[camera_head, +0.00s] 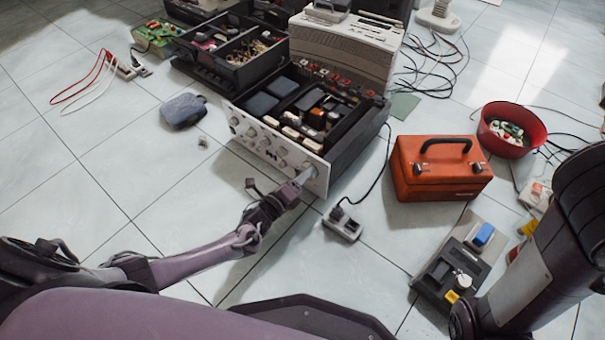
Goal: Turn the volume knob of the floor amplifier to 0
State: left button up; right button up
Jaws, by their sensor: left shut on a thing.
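The floor amplifier (318,179) sits on the tiles in the upper middle, its top open and its parts showing. Its silver front panel has several knobs (267,142) in a row and faces the lower left. My left gripper (304,176) reaches in from the left and is shut at the panel's right end, on what appears to be the volume knob. The jaws hide the knob, so its pointer and any scale cannot be read. My right arm comes in at the right edge; its gripper is not in view.
A red bowl (510,130) and loose cables lie further right. A black device (455,270) is near my right arm.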

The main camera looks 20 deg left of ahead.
pick_arm(q)
jog(key=shift+f+n+p, duration=0.1)
jog(key=shift+n+p, duration=0.4)
jog(key=shift+n, duration=3.6)
jog(key=o, duration=1)
